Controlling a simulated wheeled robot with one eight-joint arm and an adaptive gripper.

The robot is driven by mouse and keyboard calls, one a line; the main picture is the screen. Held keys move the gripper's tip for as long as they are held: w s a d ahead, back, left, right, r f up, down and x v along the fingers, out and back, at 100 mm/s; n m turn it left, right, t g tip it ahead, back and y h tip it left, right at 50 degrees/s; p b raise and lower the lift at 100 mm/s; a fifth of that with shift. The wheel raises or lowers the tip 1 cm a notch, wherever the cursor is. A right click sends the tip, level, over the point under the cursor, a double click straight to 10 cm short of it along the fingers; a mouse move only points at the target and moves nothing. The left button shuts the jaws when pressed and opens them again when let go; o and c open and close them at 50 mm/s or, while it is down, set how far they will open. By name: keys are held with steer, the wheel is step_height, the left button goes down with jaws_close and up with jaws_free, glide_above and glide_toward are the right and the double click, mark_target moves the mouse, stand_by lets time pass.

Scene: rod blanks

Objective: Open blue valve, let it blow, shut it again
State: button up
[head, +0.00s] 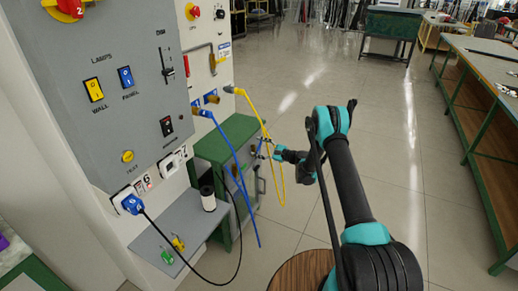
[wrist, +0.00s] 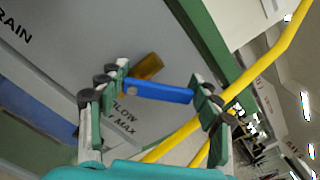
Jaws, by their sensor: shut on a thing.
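The blue valve shows in the wrist view as a flat blue handle (wrist: 158,92) with a brass body (wrist: 148,66) behind its left part, against a grey panel. My gripper (wrist: 161,86) is shut on the blue handle, one finger at each end of it. In the head view my gripper (head: 266,150) reaches left, in front of the green cabinet (head: 228,135). I cannot make out the handle there; hoses and the gripper cover that area. The panel lettering "FLOW MAX" shows partly behind the left finger in the wrist view.
A yellow hose (head: 253,112) hangs in a loop beside my gripper and crosses the wrist view close to the right finger. A blue hose (head: 232,150) hangs left of it. A grey shelf (head: 185,235) juts out below the switch panel.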

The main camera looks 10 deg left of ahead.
steer(key=n, duration=0.3)
steer(key=s+n, duration=0.1)
steer(key=n, duration=0.1)
steer(key=shift+s+a+r+n, duration=0.1)
steer(key=shift+a+r+n, duration=0.1)
steer(key=shift+r+n, duration=0.1)
steer(key=shift+s+a+f+n, duration=0.1)
steer(key=shift+s+n, duration=0.2)
steer(key=shift+n, duration=0.8)
steer(key=shift+s+a+f+n, duration=0.1)
steer(key=shift+s+n, duration=0.15)
steer(key=shift+n, duration=0.85)
steer(key=o, duration=1.2)
steer(key=shift+c, duration=0.2)
steer(key=v, duration=1.2)
steer(key=shift+r, duration=0.1)
